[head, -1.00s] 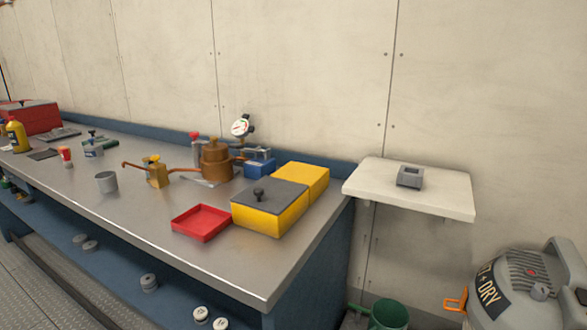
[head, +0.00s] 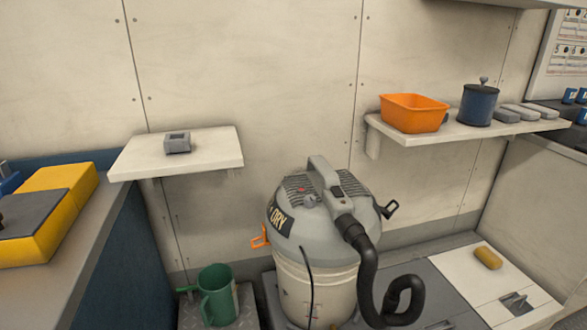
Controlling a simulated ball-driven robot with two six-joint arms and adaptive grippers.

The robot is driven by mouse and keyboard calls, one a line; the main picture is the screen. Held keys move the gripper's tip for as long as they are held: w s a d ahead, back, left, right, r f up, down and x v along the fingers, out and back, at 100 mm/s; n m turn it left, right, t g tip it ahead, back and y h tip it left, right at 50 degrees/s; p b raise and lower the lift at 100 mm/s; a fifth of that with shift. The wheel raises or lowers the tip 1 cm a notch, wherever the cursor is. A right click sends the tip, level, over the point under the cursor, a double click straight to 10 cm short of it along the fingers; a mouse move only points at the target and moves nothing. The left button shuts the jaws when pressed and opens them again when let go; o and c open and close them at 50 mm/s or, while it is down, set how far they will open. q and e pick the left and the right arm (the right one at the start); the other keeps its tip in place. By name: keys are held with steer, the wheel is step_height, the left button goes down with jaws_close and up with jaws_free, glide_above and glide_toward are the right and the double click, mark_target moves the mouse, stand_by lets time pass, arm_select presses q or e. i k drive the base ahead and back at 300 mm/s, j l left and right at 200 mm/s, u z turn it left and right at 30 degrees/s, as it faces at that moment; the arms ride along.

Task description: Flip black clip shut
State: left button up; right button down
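A grey wet-and-dry vacuum (head: 318,250) stands on the floor in the middle of the head view. A black clip (head: 390,209) is on the right side of its lid rim and sticks outward, away from the drum. An orange clip (head: 260,238) is on the left side of the vacuum and also juts out. A black hose (head: 366,262) hangs down the front right of the drum, left of the black clip. Neither of my grippers is in view.
A green jug (head: 217,294) stands left of the vacuum. A white wall shelf (head: 215,148) holds a small grey box. A right-hand shelf (head: 465,133) holds an orange bin (head: 412,112) and a blue canister (head: 477,103). A workbench edge (head: 82,255) is at left.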

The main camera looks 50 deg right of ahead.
mark_target(385, 212)
steer(key=z, duration=0.4)
steer(key=l+z, duration=0.1)
steer(key=z, duration=0.7)
steer(key=i+z, duration=0.1)
steer(key=z, duration=0.75)
steer(key=i+l, duration=0.05)
